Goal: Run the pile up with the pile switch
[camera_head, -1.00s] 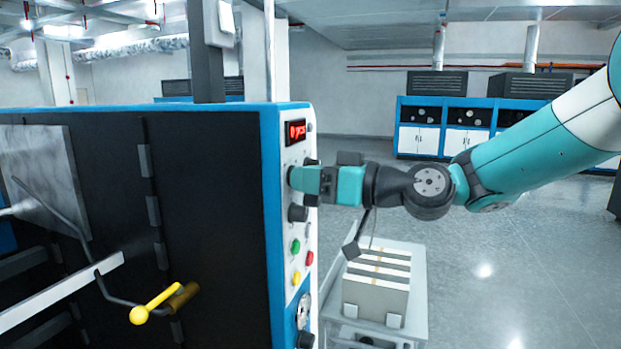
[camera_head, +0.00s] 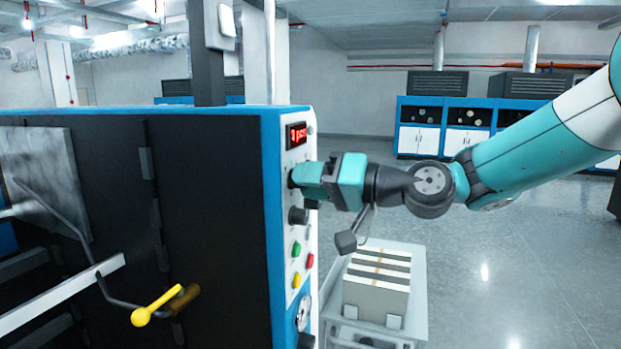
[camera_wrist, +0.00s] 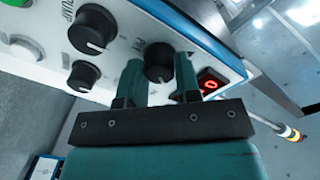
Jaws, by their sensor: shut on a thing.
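My gripper (camera_head: 298,177) reaches the white control panel from the right, level with a spot just under the red display. In the wrist view its two teal fingers (camera_wrist: 159,72) are shut on a round black knob (camera_wrist: 159,58), one on each side. The panel lettering beside this knob is partly covered, so I cannot read whether it names the pile switch. In the head view the gripped knob is mostly hidden by the fingers. A stack of pale and dark-banded blocks (camera_head: 376,293) stands on a cart; I cannot tell whether it is the pile.
Other black knobs (camera_head: 298,215) and green, red and yellow buttons (camera_head: 296,249) sit below on the panel. A red display (camera_head: 297,134) is above. A yellow-handled lever (camera_head: 155,305) sticks out at the machine's left face. The floor at right is clear.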

